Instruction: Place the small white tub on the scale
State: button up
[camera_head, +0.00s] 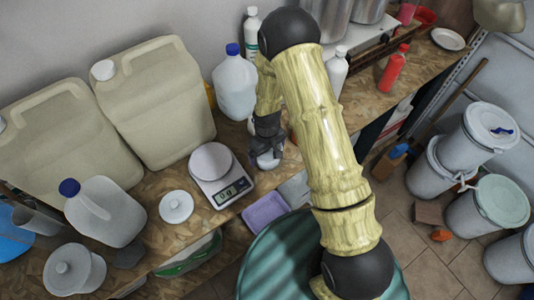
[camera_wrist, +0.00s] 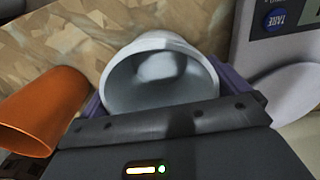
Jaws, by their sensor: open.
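The small white tub (camera_head: 268,161) stands on the wooden bench to the right of the scale. In the wrist view the tub (camera_wrist: 160,78) shows its open mouth and hollow inside, between the purple fingers of my gripper (camera_wrist: 165,95). In the head view my gripper (camera_head: 267,148) is down at the tub, with its jaws open around it; finger contact cannot be made out. The scale (camera_head: 222,177) has a bare round plate and a lit display. Part of the scale (camera_wrist: 283,60) shows at the right of the wrist view.
An orange cup (camera_wrist: 40,110) lies close on the other side of the tub. A white jug with a blue cap (camera_head: 235,85) stands behind my gripper. A round white lid (camera_head: 176,206) is left of the scale. Large beige canisters (camera_head: 155,100) line the wall.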

aim_at(267, 159)
jog(key=shift+c, duration=0.4)
jog(key=c, duration=0.7)
jog(key=shift+r, duration=0.1)
jog(key=shift+c, duration=0.2)
notch_tip(267, 159, up, 10)
jog(key=b, duration=0.3)
jog(key=shift+b, duration=0.4)
